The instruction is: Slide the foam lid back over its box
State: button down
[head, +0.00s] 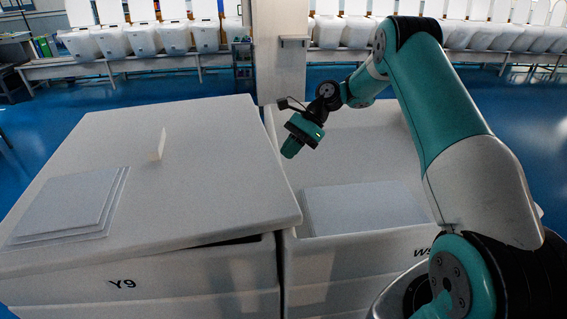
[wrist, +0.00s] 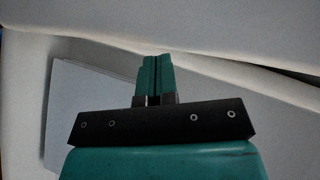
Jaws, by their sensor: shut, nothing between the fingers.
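A large pale foam lid (head: 190,195) lies over the left box (head: 200,275), marked Y9. It sits askew, with a dark gap under its front right edge. A small upright tab (head: 160,144) stands on it. My gripper (head: 291,150) is shut and empty, fingers pointing down, beside the lid's right edge near the far end of the right box. In the wrist view my closed fingers (wrist: 156,62) show close to a long pale edge; I cannot tell whether they touch it.
The open right box (head: 345,265), marked with a partly hidden W label, holds a flat pale panel (head: 360,207). Stacked thin sheets (head: 70,203) lie on the lid's left part. A pale pillar (head: 280,50) stands behind the boxes.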

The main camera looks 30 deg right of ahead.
jog(key=shift+a, duration=0.45)
jog(key=shift+s+r, duration=0.1)
jog(key=shift+a+r+p, duration=0.2)
jog(key=shift+a+p, duration=0.45)
jog(key=shift+p, duration=0.15)
jog(key=shift+a+f, duration=0.15)
jog(key=shift+a, duration=0.05)
jog(key=shift+f, duration=0.15)
